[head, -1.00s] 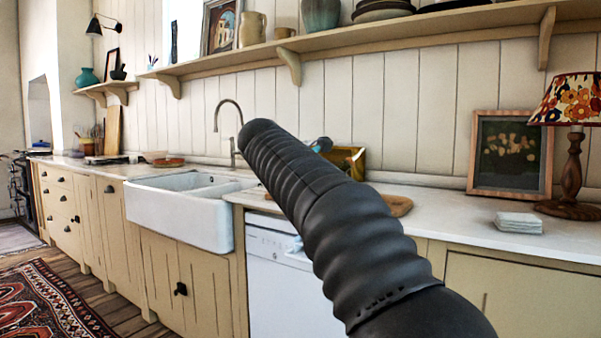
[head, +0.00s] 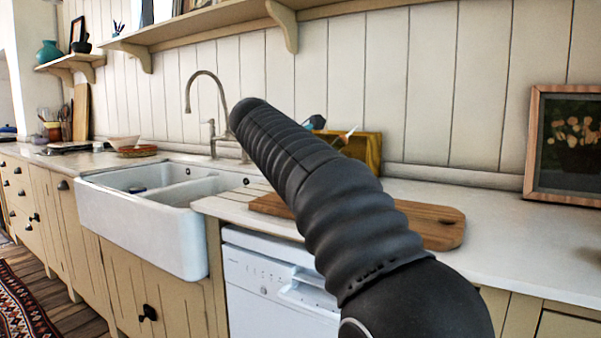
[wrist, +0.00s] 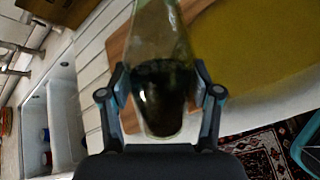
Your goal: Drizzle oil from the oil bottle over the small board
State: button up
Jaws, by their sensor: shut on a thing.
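In the wrist view my gripper (wrist: 160,78) is shut on the oil bottle (wrist: 163,98), a clear greenish bottle with dark liquid low in it. The bottle's upper end runs out of the top of the picture. The small board (head: 432,222) is brown wood and lies flat on the counter, right of the sink; my arm hides its middle. Brown wood that looks like the board (wrist: 118,52) shows behind the bottle in the wrist view. In the head view my arm hides most of the gripper and bottle. I see no oil stream.
A wooden box (head: 366,148) stands against the wall behind my arm. The white sink (head: 140,225) and tap (head: 190,95) are left of the board. A framed picture (head: 567,140) leans at right. The counter (head: 500,235) before it is clear. A blurred yellow surface (wrist: 255,40) is unidentified.

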jog(key=d+n+h+b, duration=0.1)
jog(key=d+b, duration=0.1)
jog(key=d+n+t+h+b, duration=0.1)
jog(key=d+h, duration=0.1)
jog(key=d, duration=0.1)
jog(key=d+n+t+h+b, duration=0.1)
jog(key=d+b, duration=0.1)
jog(key=d, duration=0.1)
jog(key=shift+w+h+b, duration=0.25)
jog(key=shift+h+b, duration=0.05)
jog(key=shift+b, duration=0.05)
jog(key=shift+d+r+n+t+h+b, duration=0.3)
jog(key=shift+d+n+h+b, duration=0.15)
jog(key=shift+d+b, duration=0.45)
jog(key=shift+a+r+p, duration=0.1)
jog(key=shift+r+p, duration=0.1)
jog(key=shift+p, duration=0.35)
jog(key=shift+w, duration=0.1)
